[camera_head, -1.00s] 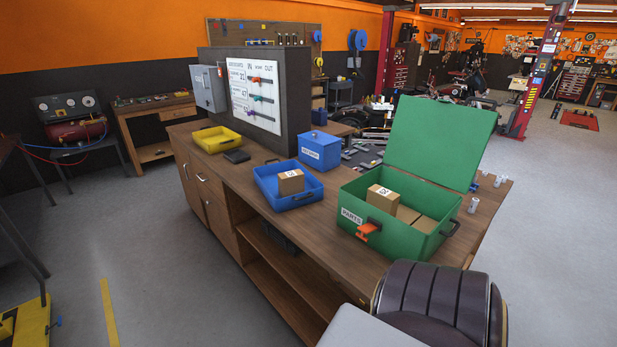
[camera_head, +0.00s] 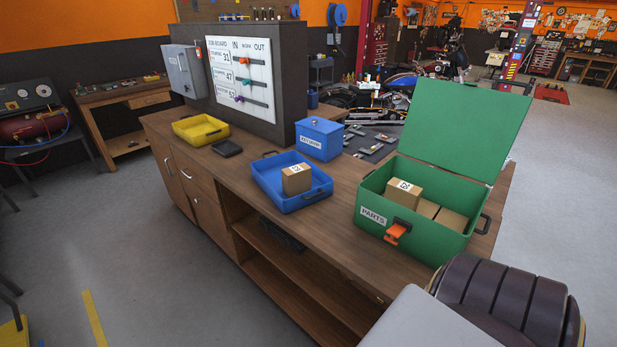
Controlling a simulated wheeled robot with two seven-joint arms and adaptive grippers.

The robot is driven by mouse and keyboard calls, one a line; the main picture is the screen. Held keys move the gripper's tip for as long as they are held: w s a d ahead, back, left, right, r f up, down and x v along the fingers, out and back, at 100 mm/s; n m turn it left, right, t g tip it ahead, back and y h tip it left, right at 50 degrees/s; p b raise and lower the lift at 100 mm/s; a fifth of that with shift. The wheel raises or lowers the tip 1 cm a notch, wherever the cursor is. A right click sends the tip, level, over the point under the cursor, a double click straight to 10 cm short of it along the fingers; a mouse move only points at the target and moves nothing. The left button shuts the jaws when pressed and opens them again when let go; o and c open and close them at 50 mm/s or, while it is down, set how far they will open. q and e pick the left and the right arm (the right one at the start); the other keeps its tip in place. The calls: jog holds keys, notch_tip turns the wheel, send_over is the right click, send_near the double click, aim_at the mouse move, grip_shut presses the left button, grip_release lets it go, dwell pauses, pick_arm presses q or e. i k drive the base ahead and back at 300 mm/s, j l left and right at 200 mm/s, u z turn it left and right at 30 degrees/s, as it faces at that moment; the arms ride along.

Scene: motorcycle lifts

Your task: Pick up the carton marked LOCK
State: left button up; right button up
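Several brown cartons show in the head view. One carton (camera_head: 296,179) with a white label stands in the blue tray (camera_head: 311,198) on the workbench. Another labelled carton (camera_head: 403,191) sits in the open green PARTS box (camera_head: 459,241), higher than the plain-topped cartons (camera_head: 450,221) beside it. The label marks are too small to read, so I cannot tell which carton is marked LOCK. Neither of my grippers is in view.
The wooden workbench (camera_head: 345,242) also holds a yellow tray (camera_head: 200,130), a black device (camera_head: 227,148) and a closed blue box (camera_head: 319,139). The green lid (camera_head: 462,128) stands raised at the back.

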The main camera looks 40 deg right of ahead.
aim_at(296, 179)
jog(key=i+z, duration=0.25)
jog(key=z, duration=0.15)
jog(key=i+z, duration=0.2)
jog(key=z, duration=0.2)
jog(key=i+j+z, duration=0.1)
jog(key=z, duration=0.3)
jog(key=i+l, duration=0.2)
jog(key=i+l+z, duration=0.15)
jog(key=i, duration=0.3)
